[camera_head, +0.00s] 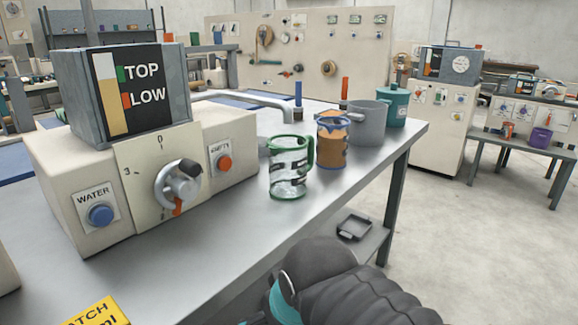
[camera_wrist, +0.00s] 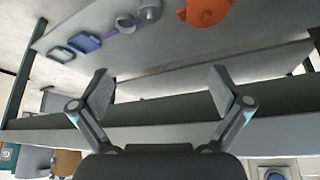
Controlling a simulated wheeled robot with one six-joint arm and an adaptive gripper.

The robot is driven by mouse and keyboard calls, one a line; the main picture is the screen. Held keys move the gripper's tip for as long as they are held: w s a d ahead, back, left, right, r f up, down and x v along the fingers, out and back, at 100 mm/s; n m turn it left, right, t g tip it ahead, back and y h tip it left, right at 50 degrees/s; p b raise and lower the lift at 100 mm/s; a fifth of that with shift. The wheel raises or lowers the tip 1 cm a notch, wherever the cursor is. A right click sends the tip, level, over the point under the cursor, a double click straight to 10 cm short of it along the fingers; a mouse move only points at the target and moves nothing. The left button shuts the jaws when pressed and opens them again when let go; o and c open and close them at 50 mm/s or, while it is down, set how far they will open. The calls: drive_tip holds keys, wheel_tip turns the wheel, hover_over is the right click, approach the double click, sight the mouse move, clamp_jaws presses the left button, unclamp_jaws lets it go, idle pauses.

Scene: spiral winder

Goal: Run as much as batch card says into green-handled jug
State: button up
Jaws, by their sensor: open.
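The green-handled jug (camera_head: 289,170) is clear with a green rim and dark bands. It stands upright on the bench near the end of the bent spout (camera_head: 262,97), and looks empty. The dispenser has a dial (camera_head: 177,185) with a dark knob and orange tip, a blue WATER button (camera_head: 101,215), and a red button (camera_head: 224,163). Its gauge (camera_head: 112,95) shows a tan column reaching just under the TOP mark. My gripper (camera_wrist: 159,80) is open and empty, near the bench's front edge.
An orange-brown jug (camera_head: 331,143), a grey pot (camera_head: 368,124) and a teal jug (camera_head: 396,106) stand behind the green-handled jug. A small dark tray (camera_head: 354,227) lies on the lower shelf. An orange item (camera_wrist: 208,11) shows in the wrist view. Open floor lies right.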

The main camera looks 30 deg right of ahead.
clamp_jaws()
idle(0.4)
idle(1.2)
